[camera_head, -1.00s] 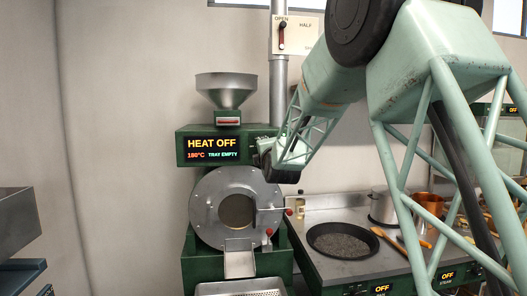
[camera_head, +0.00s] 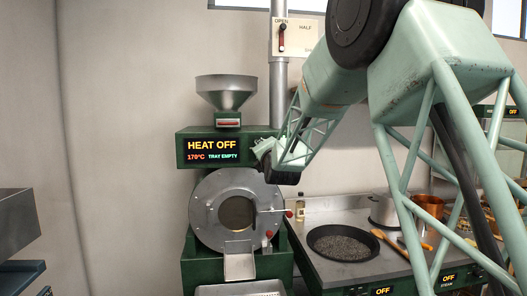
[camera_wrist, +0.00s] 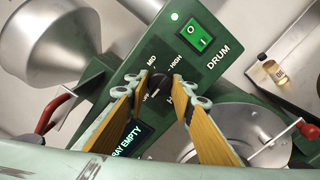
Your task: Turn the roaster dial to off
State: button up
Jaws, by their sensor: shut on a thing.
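The roaster (camera_head: 236,208) is a dark green machine with a steel hopper and round front door. Its display (camera_head: 212,149) reads HEAT OFF, 170°C and TRAY EMPTY. In the wrist view the dark roaster dial (camera_wrist: 158,87) sits on the green panel, with MID and HIGH marked around it; other labels are partly covered. My gripper (camera_wrist: 161,82) is shut on the dial, its fingers on either side. In the head view my gripper (camera_head: 262,150) is at the right of the display, and the dial is hidden. The dial's pointer is hard to read.
A green DRUM switch (camera_wrist: 197,37) is close above the dial. A red-knobbed door handle (camera_head: 288,213) sticks out below. A black pan (camera_head: 343,243) is on the counter at right. A small bottle (camera_head: 300,206) stands behind it.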

jog(key=o, duration=0.8)
jog(key=shift+o, duration=0.2)
jog(key=shift+s, duration=0.15)
jog(key=v, duration=1.1)
jog(key=shift+s, duration=0.35)
jog(key=shift+d, duration=0.2)
